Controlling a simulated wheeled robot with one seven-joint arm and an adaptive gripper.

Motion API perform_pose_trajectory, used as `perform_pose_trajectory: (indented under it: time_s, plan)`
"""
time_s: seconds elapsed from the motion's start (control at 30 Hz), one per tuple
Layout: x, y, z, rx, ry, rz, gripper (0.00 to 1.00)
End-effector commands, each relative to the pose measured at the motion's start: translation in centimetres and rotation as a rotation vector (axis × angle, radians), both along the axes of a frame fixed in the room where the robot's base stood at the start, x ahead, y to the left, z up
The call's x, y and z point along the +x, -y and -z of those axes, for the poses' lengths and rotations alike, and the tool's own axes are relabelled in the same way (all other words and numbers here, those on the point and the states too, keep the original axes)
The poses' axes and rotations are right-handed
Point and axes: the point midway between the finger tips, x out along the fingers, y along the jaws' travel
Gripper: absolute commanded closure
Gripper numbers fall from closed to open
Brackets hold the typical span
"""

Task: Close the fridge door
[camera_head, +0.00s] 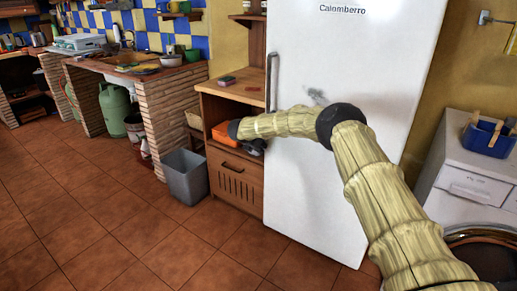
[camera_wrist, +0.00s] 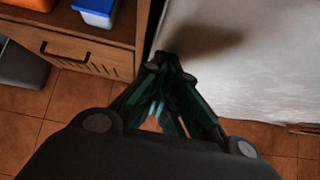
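The white fridge door (camera_head: 340,90) stands tall in the middle of the head view, with a grey vertical handle (camera_head: 273,82) on its left edge. I cannot tell how far it stands from its frame. My arm crosses in front of it. My gripper (camera_head: 256,147) is by the door's left edge, low, beside the wooden cabinet. In the wrist view the door's white face (camera_wrist: 245,60) lies to the right of my gripper (camera_wrist: 172,62). Its fingers converge at their tips, with nothing seen between them. I cannot tell whether they touch the door.
A wooden cabinet (camera_head: 236,182) with an orange container (camera_head: 226,134) stands left of the fridge. A grey bin (camera_head: 184,176) is on the floor beside it. A white appliance (camera_head: 470,180) bearing a blue basket (camera_head: 487,138) stands at right. Tiled floor is free at front left.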

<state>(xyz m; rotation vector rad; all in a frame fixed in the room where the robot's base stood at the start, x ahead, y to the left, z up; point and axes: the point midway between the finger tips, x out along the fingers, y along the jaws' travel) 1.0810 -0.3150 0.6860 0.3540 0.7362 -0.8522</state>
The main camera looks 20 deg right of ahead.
Motion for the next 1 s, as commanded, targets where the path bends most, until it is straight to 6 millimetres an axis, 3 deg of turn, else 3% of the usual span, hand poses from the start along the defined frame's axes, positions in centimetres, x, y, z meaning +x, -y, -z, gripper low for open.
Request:
perform_pose_trajectory:
  time_s: [0.03,0.2,0.37,0.5,1.0]
  plan:
    - [0.3,2.2,-1.0,-0.016,0.014,0.021,1.00]
    - [0.0,1.7,-1.0,-0.016,0.014,0.020,1.00]
    - [-0.7,-0.9,-0.9,-0.014,0.010,0.009,1.00]
    - [-1.4,-4.5,-0.7,-0.008,0.006,-0.011,1.00]
    - [-5.4,-9.4,-6.5,-0.003,0.003,-0.013,1.00]
